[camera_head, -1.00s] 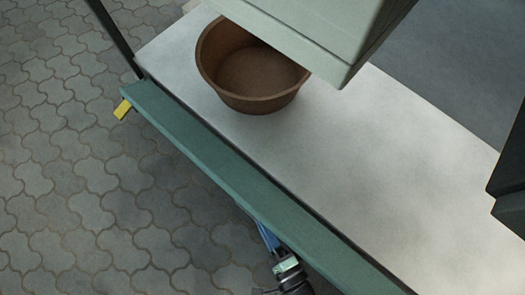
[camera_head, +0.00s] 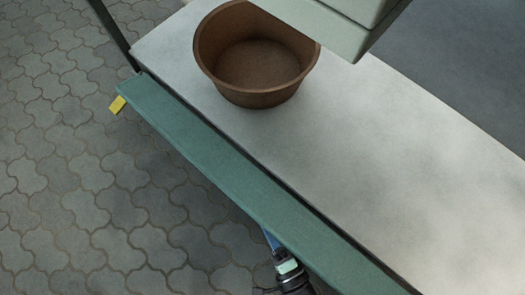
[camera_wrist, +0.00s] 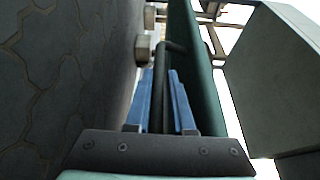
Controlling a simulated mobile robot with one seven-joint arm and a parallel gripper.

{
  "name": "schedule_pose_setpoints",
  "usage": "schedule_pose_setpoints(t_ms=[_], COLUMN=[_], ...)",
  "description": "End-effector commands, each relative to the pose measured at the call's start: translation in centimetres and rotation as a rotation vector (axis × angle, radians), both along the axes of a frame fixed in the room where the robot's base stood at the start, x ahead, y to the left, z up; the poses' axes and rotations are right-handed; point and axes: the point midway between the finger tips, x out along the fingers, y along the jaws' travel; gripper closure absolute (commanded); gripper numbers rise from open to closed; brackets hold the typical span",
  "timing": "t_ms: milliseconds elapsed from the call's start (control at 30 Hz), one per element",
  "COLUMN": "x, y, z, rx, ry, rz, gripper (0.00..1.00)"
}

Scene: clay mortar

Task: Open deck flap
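The deck flap looks to be the long green panel (camera_head: 215,150) along the near edge of the pale deck. In the wrist view the green panel (camera_wrist: 200,75) stands just right of the fingers, with a dark handle bar (camera_wrist: 158,95) beside it. My gripper (camera_head: 270,238) is at the panel's outer edge, partly hidden by it in the head view. In the wrist view the blue fingers of my gripper (camera_wrist: 160,78) lie on both sides of the dark bar, close together, and appear shut on it. Contact on the right side is hard to see.
A brown clay bowl (camera_head: 256,98) stands on the pale deck (camera_head: 400,170). A grey-green box (camera_head: 330,30) overhangs the deck above it. Open paving (camera_head: 60,190) lies left.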

Motion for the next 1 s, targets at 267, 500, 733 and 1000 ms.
schedule_pose_setpoints(t_ms=[267, 500, 733, 1000], x=[0.0, 0.0, -0.1, -3.0], y=[0.0, 0.0, -0.1, -2.0], z=[0.0, 0.0, 0.0, 0.3], rx=[-0.001, -0.001, -0.001, -0.001], ry=[-0.001, 0.000, 0.000, 0.003], rz=[0.000, 0.000, 0.000, -0.003], gripper=[0.53, 0.53, 0.53, 0.53])
